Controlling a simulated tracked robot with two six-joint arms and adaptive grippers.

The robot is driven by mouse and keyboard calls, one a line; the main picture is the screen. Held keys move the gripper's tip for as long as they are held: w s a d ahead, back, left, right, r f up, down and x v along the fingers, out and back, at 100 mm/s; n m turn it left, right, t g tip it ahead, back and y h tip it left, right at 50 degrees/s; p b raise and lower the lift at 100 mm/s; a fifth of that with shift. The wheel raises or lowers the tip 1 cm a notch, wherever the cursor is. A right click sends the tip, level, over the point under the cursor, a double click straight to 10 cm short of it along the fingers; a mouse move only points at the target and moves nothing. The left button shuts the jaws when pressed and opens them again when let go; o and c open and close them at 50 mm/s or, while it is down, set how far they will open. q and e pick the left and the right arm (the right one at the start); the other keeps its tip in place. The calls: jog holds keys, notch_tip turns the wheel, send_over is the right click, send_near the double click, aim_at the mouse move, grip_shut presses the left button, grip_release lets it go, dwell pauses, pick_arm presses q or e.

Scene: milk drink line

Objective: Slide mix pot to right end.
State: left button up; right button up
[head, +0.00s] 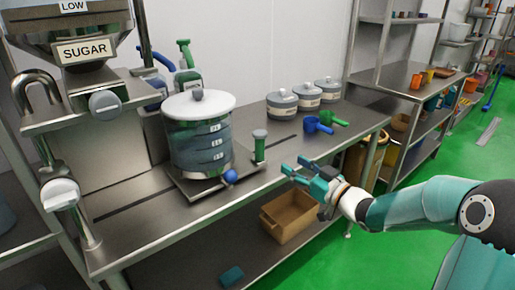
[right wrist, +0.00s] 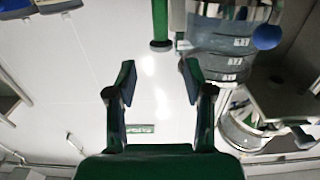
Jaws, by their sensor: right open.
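The mix pot (head: 200,140) is a clear pot with level marks, a white lid and a grey knob. It stands upright on a flat metal sled (head: 190,185) on the steel table, left of centre in the head view. A green upright handle (head: 259,147) rises from the sled's right side, and a blue ball (head: 230,176) sits at its front. My right gripper (head: 295,168) is open and empty, right of the green handle and apart from it. In the right wrist view, the handle (right wrist: 160,25) shows beyond the open fingers (right wrist: 158,82), with the pot (right wrist: 225,45) beside it. My left gripper is out of view.
A dark slot (head: 120,207) runs along the table (head: 150,225). A SUGAR dispenser (head: 85,50) stands at the left. Lidded grey pots (head: 283,105) and blue and green scoops (head: 318,125) stand at the back right. A cardboard box (head: 290,215) sits on the lower shelf.

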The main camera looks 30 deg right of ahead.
aim_at(263, 145)
jog(key=w, duration=0.5)
jog(key=w+a+p, duration=0.1)
jog(key=w, duration=0.9)
jog(key=shift+w+a+p, duration=0.1)
jog(key=shift+a+p, duration=0.05)
jog(key=shift+p, duration=0.15)
grip_shut()
